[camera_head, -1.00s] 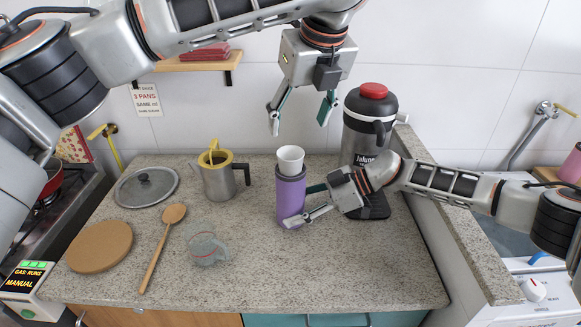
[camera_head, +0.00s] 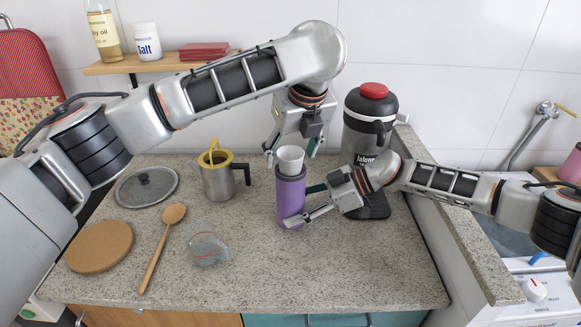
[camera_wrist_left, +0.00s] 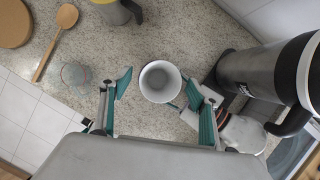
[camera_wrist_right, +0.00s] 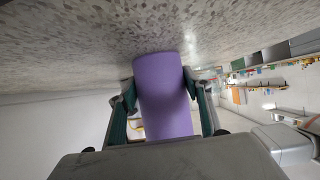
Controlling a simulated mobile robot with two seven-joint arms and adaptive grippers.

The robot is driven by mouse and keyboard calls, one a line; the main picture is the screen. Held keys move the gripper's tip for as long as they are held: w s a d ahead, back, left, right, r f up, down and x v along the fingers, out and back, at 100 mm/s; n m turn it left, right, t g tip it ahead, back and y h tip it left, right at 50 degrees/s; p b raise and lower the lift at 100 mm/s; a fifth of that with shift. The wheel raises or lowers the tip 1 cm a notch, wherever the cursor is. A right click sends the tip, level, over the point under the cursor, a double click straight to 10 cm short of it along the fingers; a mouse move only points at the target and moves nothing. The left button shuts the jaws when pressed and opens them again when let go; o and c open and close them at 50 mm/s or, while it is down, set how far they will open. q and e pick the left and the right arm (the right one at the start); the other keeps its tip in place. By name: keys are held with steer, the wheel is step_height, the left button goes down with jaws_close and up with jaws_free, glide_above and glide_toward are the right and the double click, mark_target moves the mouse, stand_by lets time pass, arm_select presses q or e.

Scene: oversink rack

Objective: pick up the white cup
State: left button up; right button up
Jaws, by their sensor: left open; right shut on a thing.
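The white cup (camera_head: 290,158) stands mouth up on top of the purple cylinder (camera_head: 289,197) on the counter. In the left wrist view the cup (camera_wrist_left: 160,82) shows its open mouth between the fingers. My left gripper (camera_head: 291,159) is open, pointing down, with its fingertips around the level of the cup, one on each side; I see no contact. My right gripper (camera_head: 303,204) is shut on the purple cylinder from the right side. The right wrist view shows the purple cylinder (camera_wrist_right: 164,95) between its fingers.
A large grey flask (camera_head: 364,125) with a red cap stands just right of the cylinder. Left are a metal pot (camera_head: 217,181), a glass cup (camera_head: 208,250), a wooden spoon (camera_head: 162,247), a lid (camera_head: 146,187) and a cork mat (camera_head: 99,246). The front right counter is clear.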

arm_select(q)
steer(key=c, duration=1)
steer(key=shift+r, duration=0.1)
step_height(320, 180, up, 10)
steer(key=shift+f, duration=0.1)
arm_select(e)
steer(key=o, duration=0.9)
